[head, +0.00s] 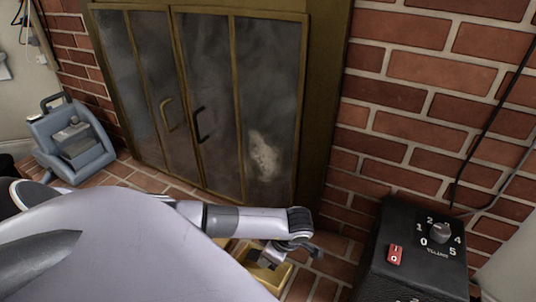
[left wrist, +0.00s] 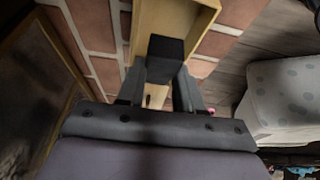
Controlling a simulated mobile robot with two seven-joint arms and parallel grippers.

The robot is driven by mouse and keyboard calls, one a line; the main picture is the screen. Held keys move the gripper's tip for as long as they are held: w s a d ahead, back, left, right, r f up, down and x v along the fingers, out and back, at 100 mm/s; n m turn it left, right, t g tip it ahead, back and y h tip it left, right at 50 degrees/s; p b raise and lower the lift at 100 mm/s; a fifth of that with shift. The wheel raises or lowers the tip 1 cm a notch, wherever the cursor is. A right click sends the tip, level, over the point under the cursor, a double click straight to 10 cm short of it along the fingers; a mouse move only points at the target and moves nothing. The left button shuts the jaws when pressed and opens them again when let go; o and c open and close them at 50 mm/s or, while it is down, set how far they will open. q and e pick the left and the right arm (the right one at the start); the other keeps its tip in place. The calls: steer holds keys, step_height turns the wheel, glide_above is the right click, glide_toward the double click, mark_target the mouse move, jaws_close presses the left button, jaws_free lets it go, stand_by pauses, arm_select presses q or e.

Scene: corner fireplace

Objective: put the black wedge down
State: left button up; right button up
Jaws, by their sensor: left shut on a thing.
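The black wedge (left wrist: 165,48) is a small dark block between the fingers of my left gripper (left wrist: 163,72) in the left wrist view. The gripper is shut on it. The wedge overlaps the near end of an open light-wood box (left wrist: 207,18); I cannot tell whether it touches the box. In the head view my left gripper (head: 279,253) is over the yellowish box (head: 268,282), low beside the fireplace. The wedge is not clear there. My right gripper is not in view.
Glass fireplace doors (head: 218,110) in a brass frame stand behind my arm. A black heater-like box with a dial (head: 439,233) and red switch stands at the right. A blue-grey case (head: 75,140) is at the left. Brick floor lies around the wooden box.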

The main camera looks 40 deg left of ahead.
arm_select(q)
step_height(320, 180, down, 2)
steer(key=shift+f, duration=0.15)
step_height(320, 180, down, 4)
steer(key=b, duration=0.2)
steer(key=shift+f+b, duration=0.15)
steer(key=shift+b, duration=0.2)
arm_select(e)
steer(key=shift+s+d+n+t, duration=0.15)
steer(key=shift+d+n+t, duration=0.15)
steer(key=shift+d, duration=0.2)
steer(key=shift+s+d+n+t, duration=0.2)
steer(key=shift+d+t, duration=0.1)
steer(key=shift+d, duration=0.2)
arm_select(q)
steer(key=shift+f, duration=0.2)
steer(key=o, duration=0.8)
steer(key=shift+o, duration=0.2)
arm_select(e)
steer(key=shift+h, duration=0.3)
